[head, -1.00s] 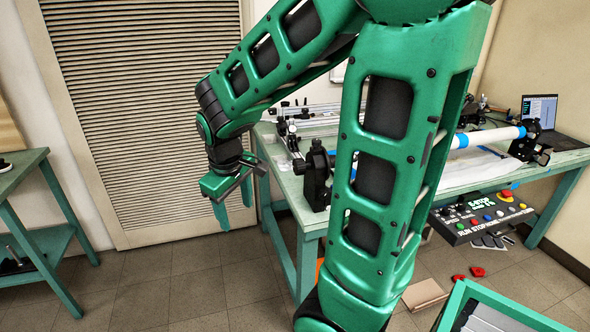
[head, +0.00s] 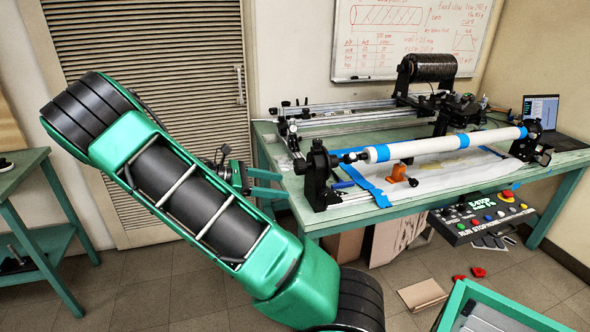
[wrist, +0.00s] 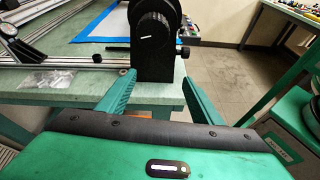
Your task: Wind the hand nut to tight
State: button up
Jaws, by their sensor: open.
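The winder's black left end stand (head: 318,178) is at the left front of the green bench. In the wrist view its round black end (wrist: 152,34) faces me and bears a white mark. I cannot tell for sure which part is the hand nut; a dark handled piece (head: 543,157) shows at the right end stand. The white tube (head: 420,146) with blue bands lies level between the stands. My gripper (wrist: 158,78) is open and empty, its green fingers pointing towards the left end stand. In the head view my gripper (head: 268,184) is left of that stand.
The green bench (head: 270,150) also carries rails, a black spool (head: 432,68), an orange piece (head: 398,173) and a laptop (head: 541,112). A control box (head: 483,217) hangs at the front edge. Boxes lie below.

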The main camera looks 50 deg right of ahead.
aim_at(295, 167)
notch_tip(295, 167, up, 4)
jog(key=w+a+n+g+h, duration=0.2)
jog(key=w+h, duration=0.1)
jog(key=x, duration=1.1)
jog(key=shift+r, duration=0.2)
jog(key=shift+c, duration=0.6)
jog(key=shift+w+h, duration=0.1)
jog(key=shift+h, duration=0.2)
jog(key=c, duration=0.9)
